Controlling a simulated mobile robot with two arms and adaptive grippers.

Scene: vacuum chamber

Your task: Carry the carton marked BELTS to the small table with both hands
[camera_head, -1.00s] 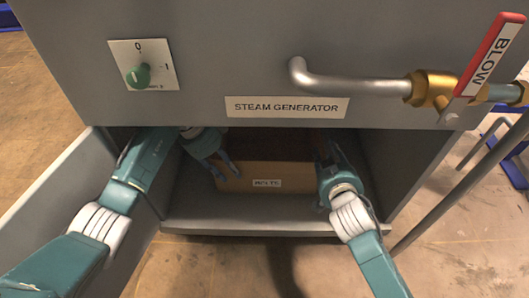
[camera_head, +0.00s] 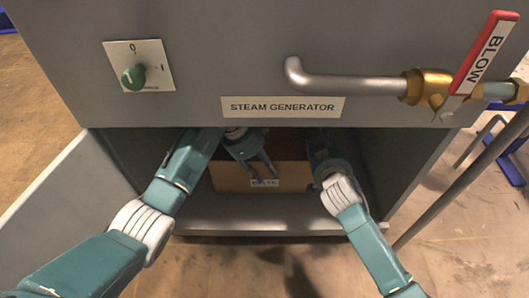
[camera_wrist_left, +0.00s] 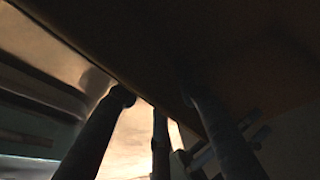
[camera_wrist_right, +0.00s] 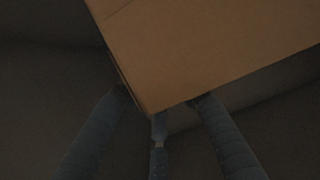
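The brown carton (camera_head: 230,177) sits in the open lower compartment under the STEAM GENERATOR sign. Its small white front label is partly covered, and I cannot read it surely. My left gripper (camera_head: 263,178) is in front of the carton's front face, fingers apart over the label. In the left wrist view the fingers (camera_wrist_left: 158,97) are spread under a dark surface. My right gripper (camera_head: 315,150) is inside at the carton's right side, its fingertips hidden from the head. In the right wrist view its fingers (camera_wrist_right: 160,98) are spread around a lower carton corner (camera_wrist_right: 210,50). Neither visibly grips it.
The compartment floor (camera_head: 255,212) shows a bare strip in front of the carton. An open door (camera_head: 75,195) stands at the left. The cabinet front (camera_head: 230,60) hangs low above my arms. A pipe with a red BLOW handle (camera_head: 484,55) juts out at the right. No small table shows.

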